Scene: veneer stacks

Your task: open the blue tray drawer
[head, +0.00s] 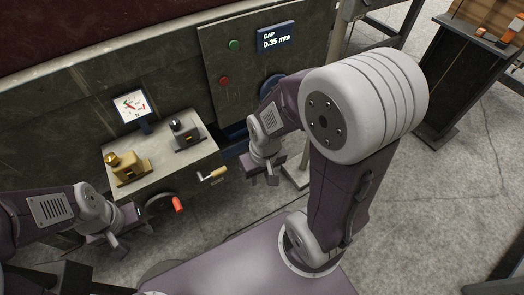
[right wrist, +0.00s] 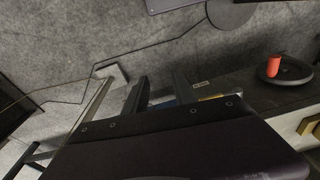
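A dark blue tray-like part (head: 235,132), which looks like the drawer, shows low beside the metal bench, partly hidden by my right arm. A small blue patch (right wrist: 186,97) shows behind one finger in the right wrist view; I cannot tell if it is the same part. My right gripper (head: 262,180) is below and in front of the blue part, pointing down. Its two fingers stand apart with nothing visible between them, as the right wrist view (right wrist: 161,80) also shows. My left gripper (head: 106,246) is at the lower left, its fingers apart and apparently empty.
The bench (head: 147,153) bears a brass block (head: 127,168), a grey block (head: 185,135) and a dial gauge (head: 131,105). A handwheel with a red knob (head: 177,204) and a pale-handled crank (head: 212,174) stick out in front. A gap display (head: 276,38) is on the panel.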

